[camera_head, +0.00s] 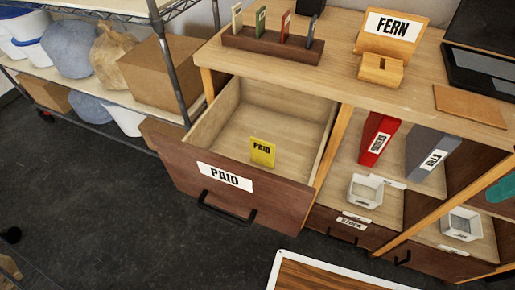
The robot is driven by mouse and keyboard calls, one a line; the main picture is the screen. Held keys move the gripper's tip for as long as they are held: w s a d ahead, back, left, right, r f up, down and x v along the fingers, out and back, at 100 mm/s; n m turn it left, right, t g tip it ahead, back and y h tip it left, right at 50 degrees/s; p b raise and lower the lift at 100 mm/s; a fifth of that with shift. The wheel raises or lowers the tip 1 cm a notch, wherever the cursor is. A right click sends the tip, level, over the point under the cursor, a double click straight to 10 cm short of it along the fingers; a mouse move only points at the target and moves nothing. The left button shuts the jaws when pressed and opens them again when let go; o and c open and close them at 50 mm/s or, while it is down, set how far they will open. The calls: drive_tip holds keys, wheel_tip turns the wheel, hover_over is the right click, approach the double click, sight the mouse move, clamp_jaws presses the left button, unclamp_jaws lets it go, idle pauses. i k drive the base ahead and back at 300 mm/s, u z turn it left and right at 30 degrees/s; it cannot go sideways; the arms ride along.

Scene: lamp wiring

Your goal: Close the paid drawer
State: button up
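The paid drawer (232,188) is pulled well out of the wooden desk, at the left end under the desktop. Its dark wood front carries a white label reading PAID and a black bar handle (227,208). Inside, a small yellow tag (263,152) marked PAID stands upright on the pale floor of the drawer. The rest of the drawer looks empty. My gripper is not in this view.
The desktop (350,85) bears a card rack (271,45) and a FERN sign (391,32). A metal shelf unit (172,68) stands close left of the drawer. Red (377,138) and grey (432,155) binders sit right. Dark floor (110,215) before the drawer is clear.

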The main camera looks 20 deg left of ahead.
sight(212, 164)
drive_tip(key=u, duration=0.95)
drive_tip(key=k, duration=0.6)
drive_tip(key=u, duration=0.4)
drive_tip(key=i, duration=0.5)
